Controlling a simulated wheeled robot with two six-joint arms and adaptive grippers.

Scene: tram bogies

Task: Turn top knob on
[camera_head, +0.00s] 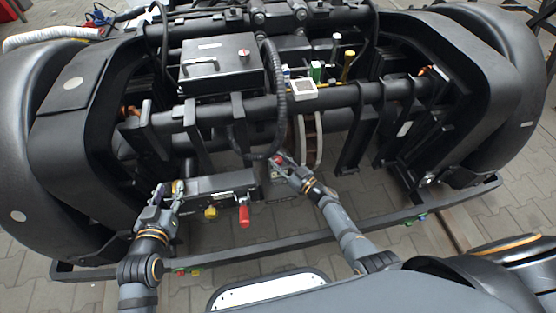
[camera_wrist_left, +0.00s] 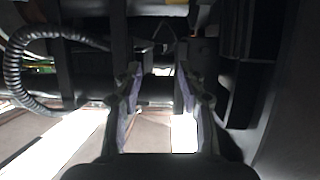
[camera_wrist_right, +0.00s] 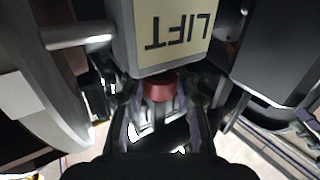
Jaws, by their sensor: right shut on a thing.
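A red knob (camera_wrist_right: 160,88) shows in the right wrist view below a grey box with a cream label reading LIFT (camera_wrist_right: 174,32). My right gripper (camera_wrist_right: 160,108) has its fingers on both sides of the knob and is shut on it. In the head view my right gripper (camera_head: 283,164) is at this knob near the middle of the bogie, and covers most of it. My left gripper (camera_head: 170,190) is at the left, near the end of a dark bar. In the left wrist view its fingers (camera_wrist_left: 160,85) stand apart with nothing between them.
A red handle (camera_head: 244,214) and a yellow knob (camera_head: 210,213) hang between my two grippers. A black hose (camera_head: 276,100) curves down above the right gripper. A low black frame rail (camera_head: 300,240) runs along the front of the bogie. Paved floor shows below.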

